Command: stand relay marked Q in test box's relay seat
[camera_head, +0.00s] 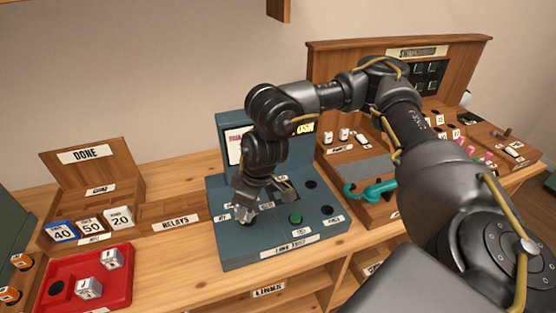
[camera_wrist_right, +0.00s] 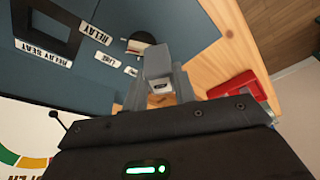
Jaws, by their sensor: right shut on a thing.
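The blue-grey test box (camera_head: 223,247) stands on the wooden bench in the head view. My right gripper (camera_head: 246,210) is low over the left part of its top. In the right wrist view my right gripper (camera_wrist_right: 160,92) is shut on a grey block-shaped relay (camera_wrist_right: 158,64). No letter Q can be read on it. The relay seat (camera_wrist_right: 50,38) is a dark square opening at upper left in that view, beside its RELAY SEAT label. The relay is apart from the seat, to its right. In the head view my gripper and arm hide part of the box top. My left gripper is out of view.
A red tray (camera_head: 72,270) at front left holds two pale relays (camera_head: 88,288). The DONE rack (camera_head: 130,178) with number cards stands behind it. A teal handset (camera_head: 371,190) lies right of the box. A wooden switchboard (camera_head: 330,75) stands at back right.

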